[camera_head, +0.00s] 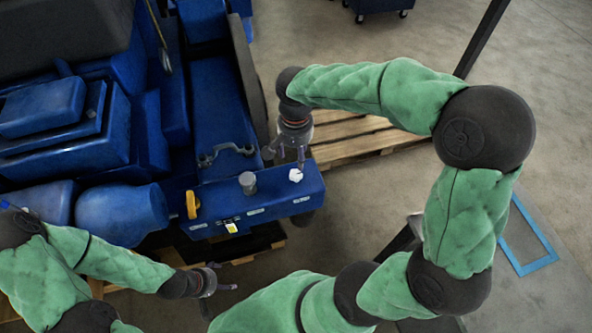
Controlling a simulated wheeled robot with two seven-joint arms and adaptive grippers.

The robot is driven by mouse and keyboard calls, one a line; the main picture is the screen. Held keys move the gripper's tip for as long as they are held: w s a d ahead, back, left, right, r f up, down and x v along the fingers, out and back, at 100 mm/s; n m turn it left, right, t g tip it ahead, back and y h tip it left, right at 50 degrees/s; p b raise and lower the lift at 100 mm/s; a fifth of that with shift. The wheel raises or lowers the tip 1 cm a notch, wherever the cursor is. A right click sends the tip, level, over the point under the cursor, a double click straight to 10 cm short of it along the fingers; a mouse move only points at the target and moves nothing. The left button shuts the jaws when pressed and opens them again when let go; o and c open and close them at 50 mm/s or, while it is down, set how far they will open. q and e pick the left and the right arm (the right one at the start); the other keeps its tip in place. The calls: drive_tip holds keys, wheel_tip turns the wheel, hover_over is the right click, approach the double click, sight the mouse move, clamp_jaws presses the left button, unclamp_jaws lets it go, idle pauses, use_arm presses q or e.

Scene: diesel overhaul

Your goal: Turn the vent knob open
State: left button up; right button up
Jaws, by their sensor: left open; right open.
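A blue panel box (270,205) carries a white faceted knob (295,175) at its right end, a grey round knob (248,183) in the middle and a yellow lever (192,204) at its left end. I cannot read which one is labelled as the vent. My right gripper (285,160) is open, pointing down at the far edge of the box, with one finger close beside the white knob. I cannot tell whether it touches. My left gripper (226,277) is open and empty, in front of the box and apart from it.
The large blue engine (75,120) fills the left side. A curved metal handle (227,152) stands behind the box. A wooden pallet (350,140) lies on the floor at the right. A small yellow-white tag (231,227) is on the box front. Open floor lies further right.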

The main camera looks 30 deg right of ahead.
sight(296, 173)
wheel_tip(296, 173, down, 9)
drive_tip(key=shift+f+b, duration=0.15)
drive_tip(key=shift+b, duration=0.55)
drive_tip(key=c, duration=1.1)
